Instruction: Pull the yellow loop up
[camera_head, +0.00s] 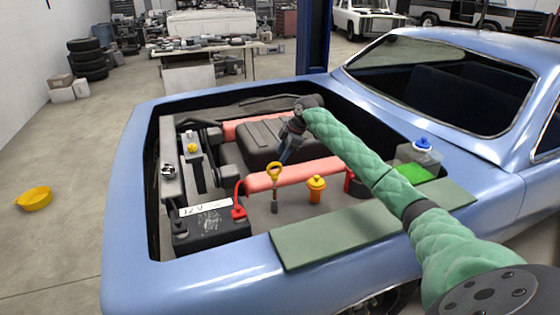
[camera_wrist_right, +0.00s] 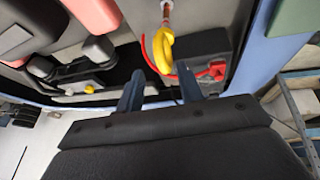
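The yellow loop (camera_head: 274,169) stands upright on a thin stem in the engine bay, beside the pink pipe. It also shows in the right wrist view (camera_wrist_right: 157,50), just beyond the fingertips and lined up with the gap between them. My right gripper (camera_head: 284,156) reaches down into the bay, a little above and to the right of the loop. In the right wrist view its two dark blue fingers (camera_wrist_right: 160,84) stand apart with nothing held between them. I cannot tell the exact distance to the loop. My left gripper does not show.
A black battery (camera_head: 212,229) with a red cable and clamp (camera_head: 239,211) is left of the loop. An orange-yellow cap (camera_head: 316,188) stands to its right. A green mat (camera_head: 320,240) covers the fender, near a bottle of green fluid (camera_head: 414,165). A dark engine block (camera_head: 262,140) lies behind.

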